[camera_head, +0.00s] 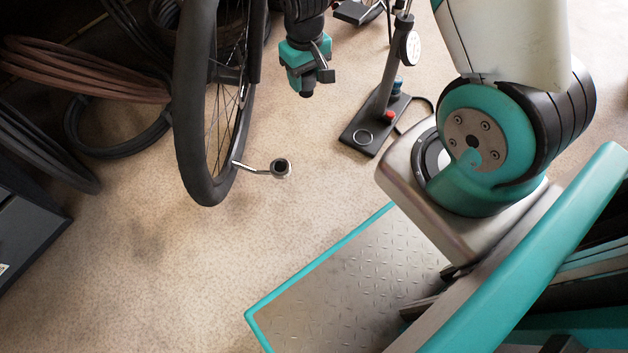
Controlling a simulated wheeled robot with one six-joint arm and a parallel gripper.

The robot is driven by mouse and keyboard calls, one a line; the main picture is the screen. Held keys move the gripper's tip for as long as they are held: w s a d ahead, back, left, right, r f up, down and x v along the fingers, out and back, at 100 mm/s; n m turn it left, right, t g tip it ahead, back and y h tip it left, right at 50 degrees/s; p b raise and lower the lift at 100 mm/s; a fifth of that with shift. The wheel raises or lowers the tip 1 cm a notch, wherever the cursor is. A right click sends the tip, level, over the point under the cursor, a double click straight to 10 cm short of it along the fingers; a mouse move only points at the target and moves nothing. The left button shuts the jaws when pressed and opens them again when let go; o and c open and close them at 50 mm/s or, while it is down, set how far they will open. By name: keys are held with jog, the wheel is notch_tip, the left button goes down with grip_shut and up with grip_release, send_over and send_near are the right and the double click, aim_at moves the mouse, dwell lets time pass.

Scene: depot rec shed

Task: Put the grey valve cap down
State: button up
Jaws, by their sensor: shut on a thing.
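My gripper (314,76) is at the top middle of the head view, pointing down above the floor, between the bicycle wheel and the floor pump. It is shut on a small dark grey piece (305,91), which shows just below the jaws and looks like the grey valve cap. The jaws hide most of it. It appears held clear of the floor, though the exact height is hard to tell.
The floor pump (366,135) carries a red piece (389,116) and a blue piece (398,85). Coiled hoses (85,85) lie left. The floor (190,265) in front is clear.

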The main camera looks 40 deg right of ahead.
jog(key=shift+m, duration=0.5)
jog(key=shift+s+d+f+b, duration=0.65)
jog(key=shift+f+b, duration=2.1)
jog(key=shift+f, duration=3.65)
jog(key=shift+s+d+f+b, duration=0.65)
jog(key=shift+f+b, duration=2.1)
jog(key=shift+f, duration=3.6)
jog(key=shift+s+d+f+b, duration=0.65)
jog(key=shift+f+b, duration=2.1)
jog(key=shift+f, duration=3.65)
jog(key=o, duration=0.9)
jog(key=shift+w, duration=0.1)
jog(key=shift+r, duration=0.15)
